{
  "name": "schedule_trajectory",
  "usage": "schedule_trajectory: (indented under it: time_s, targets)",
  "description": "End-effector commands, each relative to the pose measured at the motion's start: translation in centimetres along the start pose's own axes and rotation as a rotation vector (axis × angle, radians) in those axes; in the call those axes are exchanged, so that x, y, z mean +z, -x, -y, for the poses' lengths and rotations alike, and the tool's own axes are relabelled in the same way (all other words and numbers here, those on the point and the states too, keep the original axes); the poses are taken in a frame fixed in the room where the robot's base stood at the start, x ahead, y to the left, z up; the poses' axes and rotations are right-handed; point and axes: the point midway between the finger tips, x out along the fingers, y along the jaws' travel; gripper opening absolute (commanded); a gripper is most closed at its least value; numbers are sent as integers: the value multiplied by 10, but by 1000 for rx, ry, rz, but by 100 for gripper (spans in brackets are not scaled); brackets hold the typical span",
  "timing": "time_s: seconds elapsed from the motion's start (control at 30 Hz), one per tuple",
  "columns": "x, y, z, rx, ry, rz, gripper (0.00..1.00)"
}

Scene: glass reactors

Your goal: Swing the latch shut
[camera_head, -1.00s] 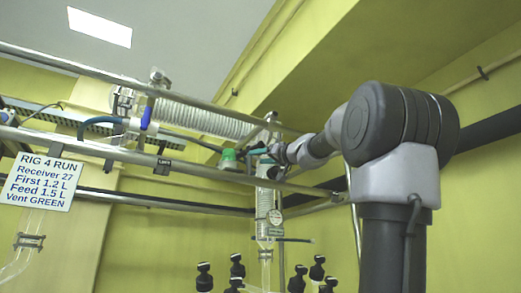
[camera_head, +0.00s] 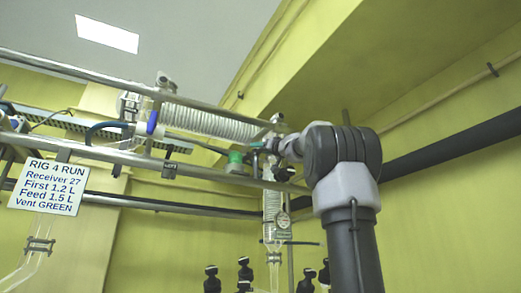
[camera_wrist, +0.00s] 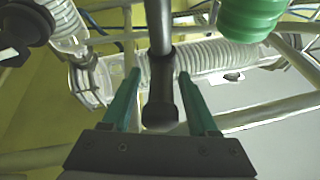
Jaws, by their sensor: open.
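No part is clearly recognisable as the latch. In the wrist view a grey bar with a dark end (camera_wrist: 161,105) comes down from the top and ends between my green fingers; it may be the latch, but I cannot tell. My gripper (camera_wrist: 156,85) is open, one finger on each side of this bar, with gaps visible on both sides. In the head view my gripper (camera_head: 262,146) is small, at the right end of the ribbed glass condenser, and whatever lies between its fingers is too small to make out.
A green cap (camera_head: 236,157) sits just left of my gripper; a ribbed green part (camera_wrist: 250,15) shows at the wrist view's upper right. Metal rails (camera_head: 200,174) run beside the ribbed glass condenser (camera_head: 210,124). A blue lever (camera_head: 152,122) and a sign (camera_head: 48,186) are further left.

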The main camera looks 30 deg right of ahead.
Motion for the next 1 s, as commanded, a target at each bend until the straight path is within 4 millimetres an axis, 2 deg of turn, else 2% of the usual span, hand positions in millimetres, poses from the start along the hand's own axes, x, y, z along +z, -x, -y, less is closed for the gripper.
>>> schedule_trajectory:
  time_s: [0.27,0.4,0.43,1.0]
  targets:
    - [0,-2,0,0,0,1,60]
    - [0,-1,0,0,0,1,6]
    - [0,-1,0,0,0,1,0]
    - [0,-1,0,0,0,1,0]
